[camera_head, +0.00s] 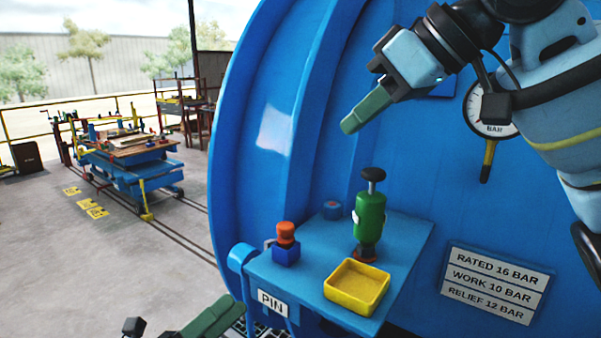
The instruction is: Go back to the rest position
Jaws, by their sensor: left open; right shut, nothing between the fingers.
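My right gripper (352,121) hangs in front of the blue autoclave door (300,130) at upper centre, its arm coming in from the upper right. Its green fingers are shut with nothing between them, above and left of the green valve. My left gripper (222,308) shows only in part at the bottom edge, left of the PIN label. It is open, with green fingers, and most of it is cut off by the frame.
A blue shelf (405,240) on the door carries a green valve with a black knob (370,214), a yellow tray (357,287) and a blue block with an orange knob (286,252). A pressure gauge (490,112) is near my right arm. A blue cart (130,160) stands on open floor at left.

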